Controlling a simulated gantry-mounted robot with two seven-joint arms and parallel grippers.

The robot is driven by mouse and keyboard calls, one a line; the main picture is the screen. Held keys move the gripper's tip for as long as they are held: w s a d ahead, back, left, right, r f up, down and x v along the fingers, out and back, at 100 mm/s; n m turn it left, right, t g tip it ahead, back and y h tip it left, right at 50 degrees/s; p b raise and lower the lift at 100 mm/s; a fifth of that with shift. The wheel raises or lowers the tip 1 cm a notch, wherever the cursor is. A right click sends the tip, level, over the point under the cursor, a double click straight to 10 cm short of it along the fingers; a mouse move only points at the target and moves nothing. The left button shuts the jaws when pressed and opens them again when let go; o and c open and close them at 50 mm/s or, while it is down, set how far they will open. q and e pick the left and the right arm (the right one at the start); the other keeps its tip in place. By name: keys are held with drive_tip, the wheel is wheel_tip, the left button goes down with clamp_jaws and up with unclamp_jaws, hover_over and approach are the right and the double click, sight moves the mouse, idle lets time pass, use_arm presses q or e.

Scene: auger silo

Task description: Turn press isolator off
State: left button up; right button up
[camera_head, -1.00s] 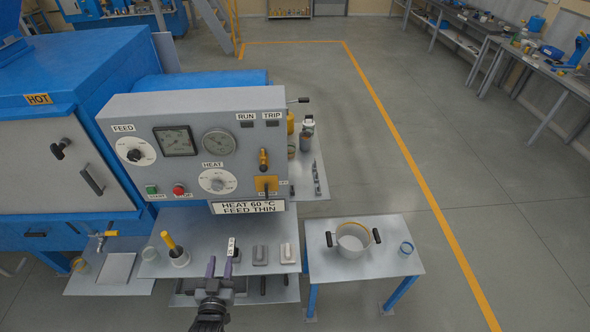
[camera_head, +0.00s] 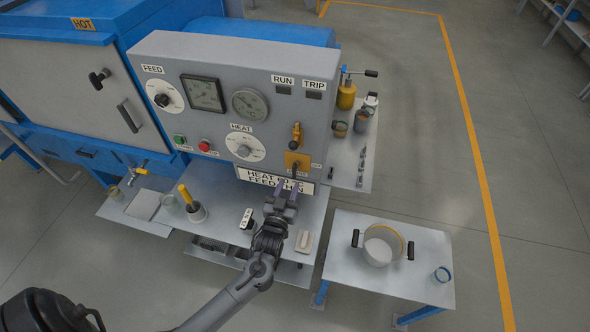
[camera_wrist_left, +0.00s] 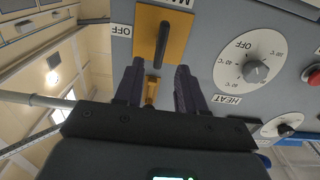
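The isolator is a yellow-orange plate (camera_head: 291,160) with a dark lever, low on the right of the grey control panel. In the left wrist view the plate (camera_wrist_left: 178,40) appears upside down, with its dark lever (camera_wrist_left: 162,42) standing roughly in line with the plate's long side. An OFF label (camera_wrist_left: 121,30) is beside the plate. My left gripper (camera_head: 285,194) is just below the isolator in the head view. Its two fingers (camera_wrist_left: 159,75) are apart and empty, with the lever's end near the gap between them. I cannot tell whether they touch it. My right gripper is not in view.
The panel (camera_head: 220,110) also has a HEAT knob (camera_head: 243,150), a red button (camera_head: 204,145) and an orange handle (camera_head: 296,134) above the isolator. A shelf (camera_head: 230,190) with small tools lies below. A side table (camera_head: 350,222) holds a pot (camera_head: 380,248).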

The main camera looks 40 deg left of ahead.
sight(293, 172)
use_arm(q)
drive_tip(key=x, duration=0.7)
drive_tip(key=shift+w+a, duration=0.1)
drive_tip(key=shift+w, duration=0.2)
clamp_jaws()
